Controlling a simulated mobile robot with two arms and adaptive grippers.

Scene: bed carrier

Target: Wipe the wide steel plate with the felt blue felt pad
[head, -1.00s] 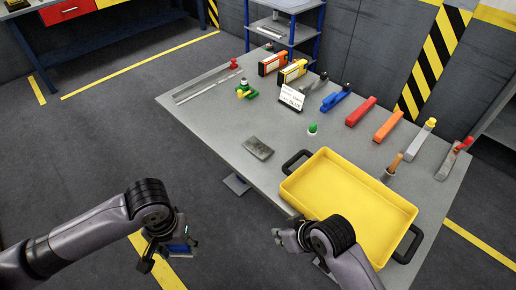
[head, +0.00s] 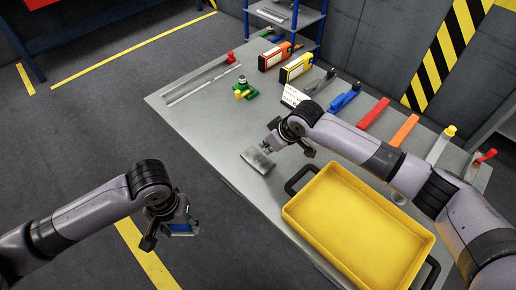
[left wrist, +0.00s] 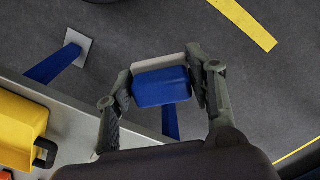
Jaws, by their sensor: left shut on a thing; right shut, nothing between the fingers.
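A grey steel plate (head: 256,162) lies on the table, left of the yellow tray. My right gripper (head: 268,147) is shut and empty, at the plate's upper right edge; I cannot tell whether it touches it. My left gripper (head: 170,228) is shut on the blue felt pad (head: 181,228), off the table's front left side above the floor. In the left wrist view the blue pad (left wrist: 162,88), with a pale backing strip, sits between the two fingers.
A yellow tray (head: 293,212) with dark handles stands on the grey table (head: 212,128). Red (head: 373,113) and orange (head: 403,130) blocks and other tools line the far side. My right arm crosses above the table's right part.

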